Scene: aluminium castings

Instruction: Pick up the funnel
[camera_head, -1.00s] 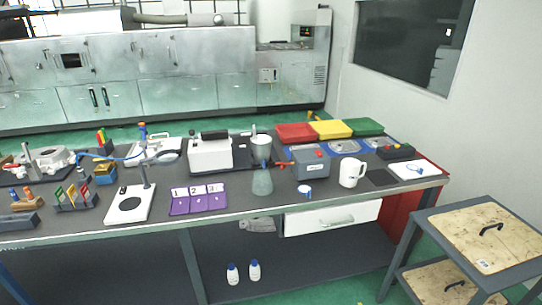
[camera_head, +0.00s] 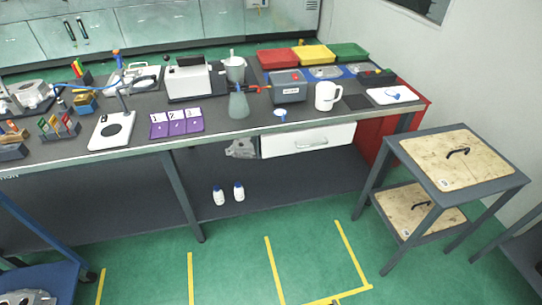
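A pale grey funnel-like vessel (camera_head: 235,66) stands upright near the middle of the workbench, towards the back. A translucent grey-green conical flask (camera_head: 239,106) stands just in front of and below it. A small blue and red fitting (camera_head: 249,88) shows between them; I cannot tell whether the vessel rests in it, on the flask or on a stand. My gripper is not in view.
The grey workbench (camera_head: 135,148) also carries a white machine (camera_head: 188,82), a grey box (camera_head: 288,87), a white mug (camera_head: 327,96), purple numbered cards (camera_head: 177,122) and coloured trays (camera_head: 278,58). A wood-topped cart (camera_head: 455,160) stands at right. Green floor with yellow lines is open in front.

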